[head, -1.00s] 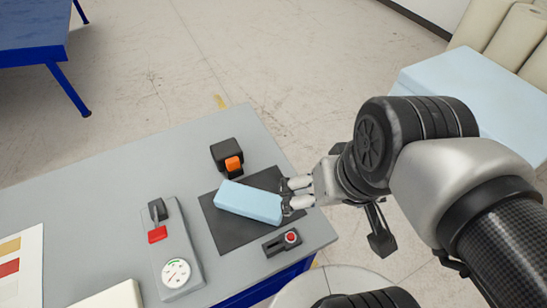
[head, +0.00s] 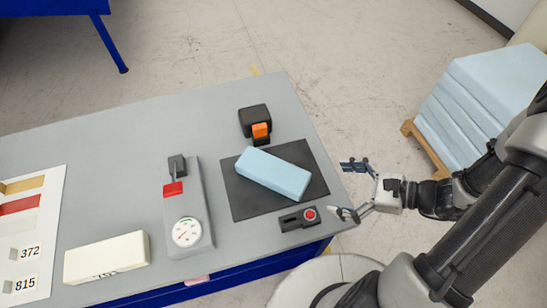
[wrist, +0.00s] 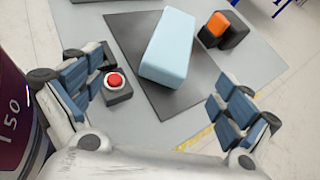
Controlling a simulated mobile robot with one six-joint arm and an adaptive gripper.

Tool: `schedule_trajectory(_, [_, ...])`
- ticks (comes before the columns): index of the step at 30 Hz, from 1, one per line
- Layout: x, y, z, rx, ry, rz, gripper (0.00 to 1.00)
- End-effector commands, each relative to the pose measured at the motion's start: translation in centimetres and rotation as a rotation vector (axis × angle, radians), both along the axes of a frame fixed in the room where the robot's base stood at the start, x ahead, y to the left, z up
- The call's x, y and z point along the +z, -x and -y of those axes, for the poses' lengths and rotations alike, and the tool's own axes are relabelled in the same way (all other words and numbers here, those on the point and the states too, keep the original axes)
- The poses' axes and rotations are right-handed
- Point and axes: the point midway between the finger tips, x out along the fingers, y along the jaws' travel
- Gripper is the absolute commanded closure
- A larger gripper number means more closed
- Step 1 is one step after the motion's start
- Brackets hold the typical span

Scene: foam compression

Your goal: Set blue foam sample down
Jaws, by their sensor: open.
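The blue foam sample (head: 274,174) is a light blue block lying flat and at an angle on the dark mat (head: 245,206) on the grey table. It also shows in the wrist view (wrist: 168,47), ahead of my fingers and apart from them. My gripper (head: 346,190) is open and empty, just off the table's right edge, to the right of the mat. In the wrist view its two fingers (wrist: 158,98) are spread wide with nothing between them.
A red-button box (head: 300,218) sits at the mat's front edge, and a black and orange device (head: 256,124) behind it. A gauge unit (head: 187,232), a cream block (head: 106,257) and a colour chart (head: 30,235) stand to the left. Blue foam slabs (head: 480,100) are stacked at right.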

Motion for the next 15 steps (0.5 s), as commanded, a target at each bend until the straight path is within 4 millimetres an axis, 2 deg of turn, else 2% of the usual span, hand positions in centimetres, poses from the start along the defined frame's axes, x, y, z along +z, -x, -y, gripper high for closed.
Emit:
schedule_trajectory(1, [-1.2,-0.1,0.5,-0.053,-0.035,-0.023,0.03])
schedule_trajectory(3, [-2.1,-0.3,0.9,-0.103,-0.064,-0.041,0.03])
schedule_trajectory(7, [-2.9,-0.6,1.0,-0.143,-0.088,-0.054,0.03])
schedule_trajectory(11, [-3.8,-1.5,-0.7,-0.14,-0.09,-0.057,0.03])
schedule_trajectory(15, [-5.0,-2.8,-3.3,-0.138,-0.087,-0.056,0.03])
